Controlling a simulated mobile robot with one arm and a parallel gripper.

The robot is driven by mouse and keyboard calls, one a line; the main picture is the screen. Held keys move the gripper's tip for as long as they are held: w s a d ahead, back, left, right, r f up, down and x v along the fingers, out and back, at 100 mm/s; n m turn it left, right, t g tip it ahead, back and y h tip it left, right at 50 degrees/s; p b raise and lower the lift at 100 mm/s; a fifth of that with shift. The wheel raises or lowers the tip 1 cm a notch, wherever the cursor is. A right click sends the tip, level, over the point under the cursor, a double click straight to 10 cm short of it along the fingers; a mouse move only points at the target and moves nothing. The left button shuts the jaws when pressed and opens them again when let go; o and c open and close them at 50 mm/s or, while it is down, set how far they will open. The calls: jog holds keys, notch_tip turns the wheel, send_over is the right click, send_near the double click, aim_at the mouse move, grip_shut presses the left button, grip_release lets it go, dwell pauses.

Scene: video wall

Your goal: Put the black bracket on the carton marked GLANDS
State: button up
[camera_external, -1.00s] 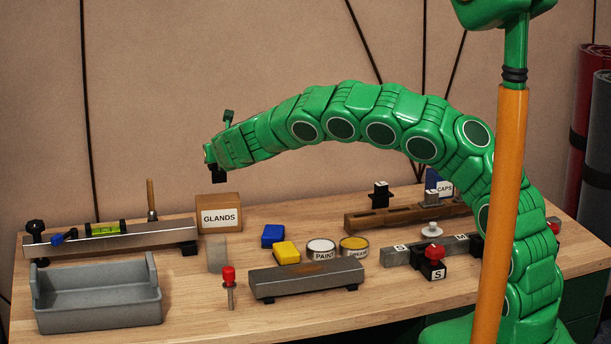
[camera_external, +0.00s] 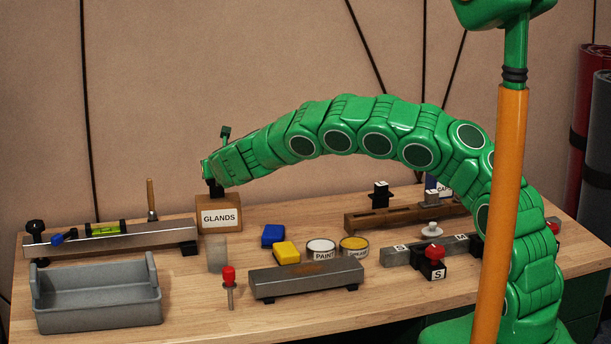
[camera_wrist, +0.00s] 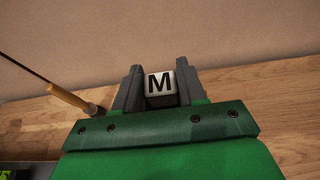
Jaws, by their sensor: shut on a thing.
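My gripper (camera_external: 209,172) is shut on the black bracket (camera_external: 214,188), which hangs below the jaws. In the wrist view, the bracket's white face marked M (camera_wrist: 160,83) shows between the two dark fingers of my gripper (camera_wrist: 158,88). The carton marked GLANDS (camera_external: 219,217) is a brown box standing at the back left of the bench. The bracket is right over the carton's top, towards its left side. I cannot tell whether its lower end touches the carton.
A brush-like wooden handle (camera_external: 151,196) and a rail with a green level (camera_external: 108,229) stand left of the carton. A grey bin (camera_external: 98,312) is front left. Blue and yellow blocks (camera_external: 286,251), tins (camera_external: 321,247) and a grey rail (camera_external: 308,279) lie to the right.

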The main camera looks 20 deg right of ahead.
jog(key=o, duration=1.2)
jog(key=shift+f, duration=0.1)
jog(key=shift+s+r, duration=0.1)
jog(key=shift+r, duration=0.1)
jog(key=shift+v, duration=5.9)
